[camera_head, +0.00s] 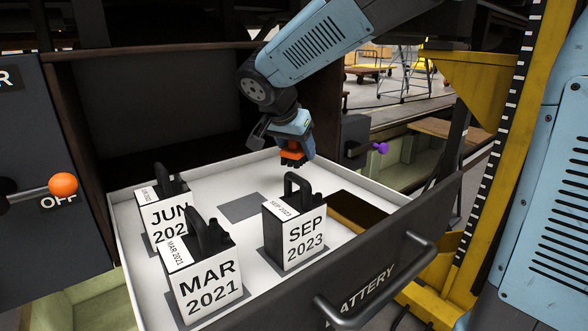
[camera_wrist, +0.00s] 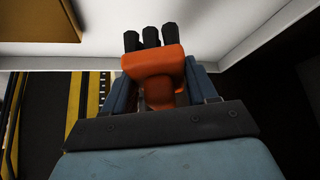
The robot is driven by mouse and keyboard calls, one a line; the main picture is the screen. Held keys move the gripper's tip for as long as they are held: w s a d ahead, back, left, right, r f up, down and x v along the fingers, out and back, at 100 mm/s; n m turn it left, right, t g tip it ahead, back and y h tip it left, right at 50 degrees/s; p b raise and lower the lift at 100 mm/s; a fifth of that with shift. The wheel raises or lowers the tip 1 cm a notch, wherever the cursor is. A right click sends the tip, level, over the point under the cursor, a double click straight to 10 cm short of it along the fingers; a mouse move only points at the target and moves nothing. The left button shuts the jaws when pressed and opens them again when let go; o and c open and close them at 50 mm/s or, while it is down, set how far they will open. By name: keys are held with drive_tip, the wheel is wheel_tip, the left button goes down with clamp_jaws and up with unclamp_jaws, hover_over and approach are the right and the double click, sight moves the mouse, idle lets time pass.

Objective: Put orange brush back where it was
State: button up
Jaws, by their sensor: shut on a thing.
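My gripper (camera_head: 294,146) is shut on the orange brush (camera_head: 291,157) and holds it above the far side of the open white drawer (camera_head: 190,182). In the wrist view, my gripper's fingers (camera_wrist: 160,88) sit on either side of the orange brush body (camera_wrist: 153,62). Its several black bristle tufts point away from my wrist. In the head view, the bristles point down and are clear of the drawer floor. The place where the brush was before cannot be told from these frames.
The drawer holds three dated battery boxes: JUN (camera_head: 166,213), MAR 2021 (camera_head: 204,276) and SEP 2023 (camera_head: 295,235). An orange-knobbed lever (camera_head: 62,185) is at left, a purple knob (camera_head: 381,148) at right.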

drive_tip(key=w+f, duration=0.2)
drive_tip(key=f, duration=0.1)
drive_tip(key=shift+w+a+f, duration=0.2)
drive_tip(key=shift+w+f, duration=0.05)
drive_tip(key=shift+w, duration=0.15)
drive_tip(key=shift+w+f, duration=0.15)
drive_tip(key=shift+f, duration=0.8)
drive_tip(key=shift+w+f, duration=0.15)
drive_tip(key=shift+f, duration=0.75)
drive_tip(key=o, duration=1)
drive_tip(key=shift+a+r, duration=0.1)
drive_tip(key=shift+v, duration=3.7)
